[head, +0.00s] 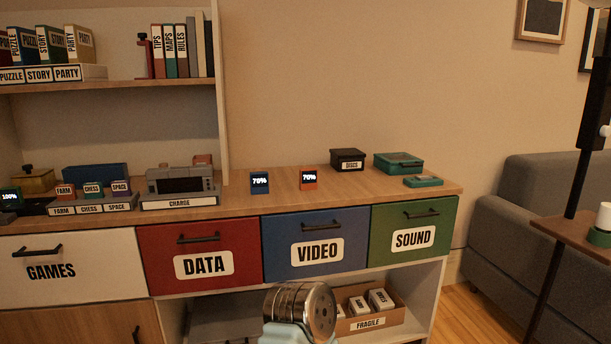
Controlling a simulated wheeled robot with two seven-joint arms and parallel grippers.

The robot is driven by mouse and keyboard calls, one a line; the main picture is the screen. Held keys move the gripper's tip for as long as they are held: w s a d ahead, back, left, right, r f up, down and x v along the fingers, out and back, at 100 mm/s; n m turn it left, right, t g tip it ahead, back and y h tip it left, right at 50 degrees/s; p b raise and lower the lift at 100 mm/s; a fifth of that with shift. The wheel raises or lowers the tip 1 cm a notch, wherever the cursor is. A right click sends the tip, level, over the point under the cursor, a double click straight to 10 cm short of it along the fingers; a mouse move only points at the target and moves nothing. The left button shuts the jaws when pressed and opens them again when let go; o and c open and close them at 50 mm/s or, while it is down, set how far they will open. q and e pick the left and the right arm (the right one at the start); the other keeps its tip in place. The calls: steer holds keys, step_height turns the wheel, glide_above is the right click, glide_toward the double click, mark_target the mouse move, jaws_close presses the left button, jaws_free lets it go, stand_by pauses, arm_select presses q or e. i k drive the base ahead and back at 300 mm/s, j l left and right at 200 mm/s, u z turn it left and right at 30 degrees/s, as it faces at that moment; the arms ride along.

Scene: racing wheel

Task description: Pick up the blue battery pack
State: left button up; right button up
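The blue battery pack (260,184) stands upright on the wooden cabinet top, its small screen reading 70%. It is above the seam between the red DATA drawer and the blue VIDEO drawer. An orange pack (308,180) with the same 70% reading stands a little to its right, apart from it. A grey charger labelled CHARGE (180,187) sits to its left. No gripper fingers show in the head view, and nothing touches the blue pack.
A black DISCO box (347,160), a teal case (399,163) and a small teal item (423,181) sit right on the cabinet top. Another pack (10,197) reading 100% is far left. A FRAGILE box (367,324) is on the lower shelf. The wood around the blue pack is clear.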

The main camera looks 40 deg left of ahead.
mark_target(258, 181)
steer(key=i+l+u, duration=0.15)
steer(key=i+u, duration=0.15)
steer(key=i, duration=0.15)
steer(key=i+l+u, duration=0.3)
steer(key=i, duration=0.15)
steer(key=i+l+u, duration=0.1)
steer(key=u, duration=0.35)
steer(key=i+l+u, duration=0.1)
steer(key=u, duration=0.4)
steer(key=l+u, duration=0.1)
steer(key=u, duration=0.35)
steer(key=i+l+u, duration=0.1)
steer(key=u, duration=0.4)
steer(key=k+l, duration=0.05)
steer(key=l, duration=0.05)
